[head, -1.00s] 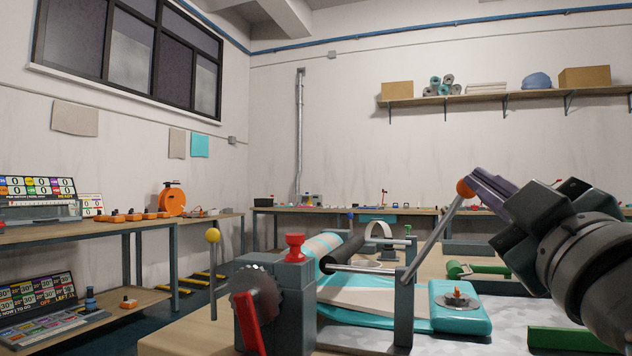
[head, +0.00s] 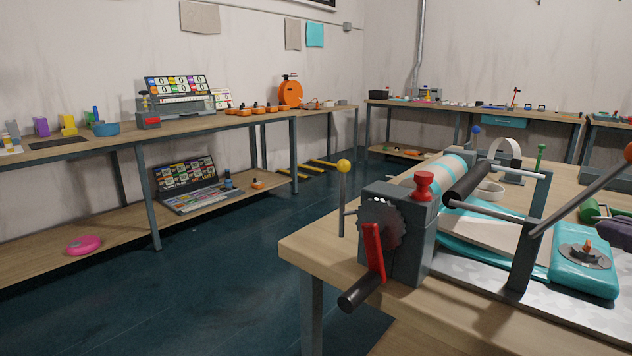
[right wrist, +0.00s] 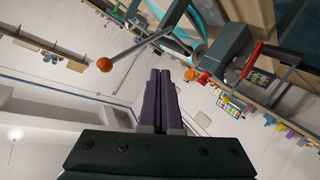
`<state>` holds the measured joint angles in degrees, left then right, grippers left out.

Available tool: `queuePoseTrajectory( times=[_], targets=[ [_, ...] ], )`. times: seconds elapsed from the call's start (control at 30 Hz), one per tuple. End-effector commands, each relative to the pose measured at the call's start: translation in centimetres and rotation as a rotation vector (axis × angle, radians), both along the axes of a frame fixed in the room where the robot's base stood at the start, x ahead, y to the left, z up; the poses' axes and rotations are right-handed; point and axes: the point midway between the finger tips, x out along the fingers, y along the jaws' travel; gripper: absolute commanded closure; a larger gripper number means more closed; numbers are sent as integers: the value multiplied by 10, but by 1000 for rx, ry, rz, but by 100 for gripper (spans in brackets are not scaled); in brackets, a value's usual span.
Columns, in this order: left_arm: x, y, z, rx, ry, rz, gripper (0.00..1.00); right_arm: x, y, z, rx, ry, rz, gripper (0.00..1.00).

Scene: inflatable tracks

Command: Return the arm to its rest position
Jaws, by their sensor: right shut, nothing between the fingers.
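My right gripper (head: 603,229) shows only as purple fingertips at the right edge of the head view. In the right wrist view its two purple fingers (right wrist: 160,98) lie together, shut, with nothing between them. A grey lever with an orange ball end (right wrist: 105,64) is beside the fingers there, apart from them. The lever's orange ball (head: 628,152) also shows at the right edge of the head view. The rest of my right arm is out of the head view. My left gripper is not in view.
The wooden table holds a roller machine with a red crank (head: 374,252), a yellow-knobbed lever (head: 343,166) and a teal inflatable piece (head: 583,275). A shelved bench (head: 215,122) runs along the left wall. Dark floor (head: 225,255) lies open between them.

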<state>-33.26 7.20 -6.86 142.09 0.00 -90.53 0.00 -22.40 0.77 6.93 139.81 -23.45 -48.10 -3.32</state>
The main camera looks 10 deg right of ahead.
Motion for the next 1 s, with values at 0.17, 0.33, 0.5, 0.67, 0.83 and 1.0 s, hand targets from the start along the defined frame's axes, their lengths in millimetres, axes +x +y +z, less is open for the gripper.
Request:
queuePoseTrajectory(
  times=[0.17,0.33,0.5,0.67,0.83,1.0],
  targets=[
    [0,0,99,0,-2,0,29,-61,66,-6,288,455,93,100],
    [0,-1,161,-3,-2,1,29,-159,129,0,466,916,189,100],
    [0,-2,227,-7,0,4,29,-153,127,68,463,897,182,100],
    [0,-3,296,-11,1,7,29,-153,126,137,463,896,180,100],
    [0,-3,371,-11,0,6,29,-153,126,212,462,894,180,100],
    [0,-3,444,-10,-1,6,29,-153,126,285,462,894,180,100]
  ],
)
